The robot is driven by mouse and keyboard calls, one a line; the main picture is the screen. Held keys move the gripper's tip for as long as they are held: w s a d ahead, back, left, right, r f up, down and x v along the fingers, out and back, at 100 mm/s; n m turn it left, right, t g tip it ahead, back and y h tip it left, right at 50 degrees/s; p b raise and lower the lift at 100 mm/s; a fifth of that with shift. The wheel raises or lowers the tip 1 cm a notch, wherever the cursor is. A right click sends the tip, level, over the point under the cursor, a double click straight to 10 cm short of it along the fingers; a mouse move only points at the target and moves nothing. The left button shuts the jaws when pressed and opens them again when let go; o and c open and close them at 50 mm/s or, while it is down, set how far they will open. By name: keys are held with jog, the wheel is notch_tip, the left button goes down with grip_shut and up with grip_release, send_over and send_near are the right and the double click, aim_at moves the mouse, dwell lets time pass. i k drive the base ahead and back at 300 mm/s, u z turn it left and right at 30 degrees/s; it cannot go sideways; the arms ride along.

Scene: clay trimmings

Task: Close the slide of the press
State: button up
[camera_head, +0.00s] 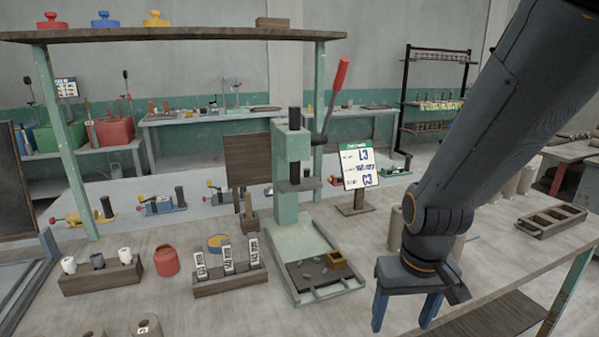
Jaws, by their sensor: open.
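The press (290,147) stands mid-table, a pale green column and base with a dark vertical ram and a lever with a red handle (338,74) raised up and to the right. On the front part of its base is a dark flat plate (305,277), seemingly the slide, which sticks out toward me from under the ram. My gripper (404,325) is right of and in front of the press base, pointing down. Its two blue fingers are apart, with nothing between them, and it touches nothing that I can see.
Left of the press are a wooden rack with tags (230,285), a red jar (166,262) and a block holding small cylinders (100,277). A sign (358,167) stands behind right. A compartment tray (548,219) lies far right. Grey cylinders are partly hidden behind my arm.

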aim_at(331, 268)
jog(key=z, duration=0.7)
jog(key=k, duration=0.5)
jog(key=u, duration=0.75)
